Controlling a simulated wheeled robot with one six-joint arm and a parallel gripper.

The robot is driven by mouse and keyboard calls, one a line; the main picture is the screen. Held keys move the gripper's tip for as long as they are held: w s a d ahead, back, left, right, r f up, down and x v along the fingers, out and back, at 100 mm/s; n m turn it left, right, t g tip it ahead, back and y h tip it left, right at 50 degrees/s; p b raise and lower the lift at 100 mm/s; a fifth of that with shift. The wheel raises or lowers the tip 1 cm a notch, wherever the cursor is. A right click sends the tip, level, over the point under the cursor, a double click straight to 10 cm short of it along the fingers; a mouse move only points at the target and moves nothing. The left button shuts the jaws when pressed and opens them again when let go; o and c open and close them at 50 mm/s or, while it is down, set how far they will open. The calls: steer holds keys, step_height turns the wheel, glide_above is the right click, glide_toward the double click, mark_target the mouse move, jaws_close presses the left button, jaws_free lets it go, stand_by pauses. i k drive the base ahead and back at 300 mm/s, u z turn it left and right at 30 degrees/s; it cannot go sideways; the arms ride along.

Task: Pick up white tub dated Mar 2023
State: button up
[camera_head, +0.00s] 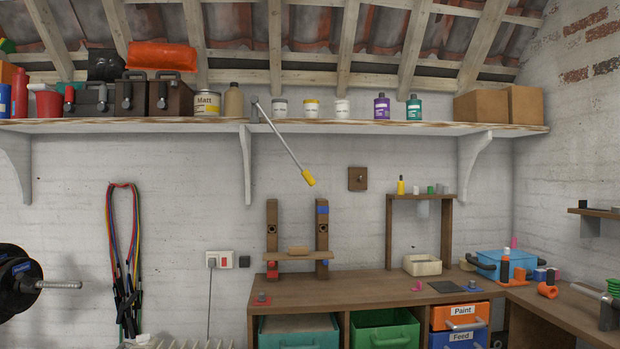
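Three small white tubs stand in a row on the long high shelf: a left tub (280,108) with a grey band, a middle tub (311,107) with a yellow band, and a right tub (342,107) that looks mostly white. Their print is too small to read, so I cannot tell which is dated Mar 2023. They stand upright and apart from each other. My gripper is not in view.
Below is a cluttered wooden bench (385,284). Rafters slope above the shelf.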

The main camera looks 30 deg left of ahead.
mark_target(342, 107)
steer(key=u, duration=0.75)
steer(key=i, duration=0.95)
steer(key=u, duration=0.6)
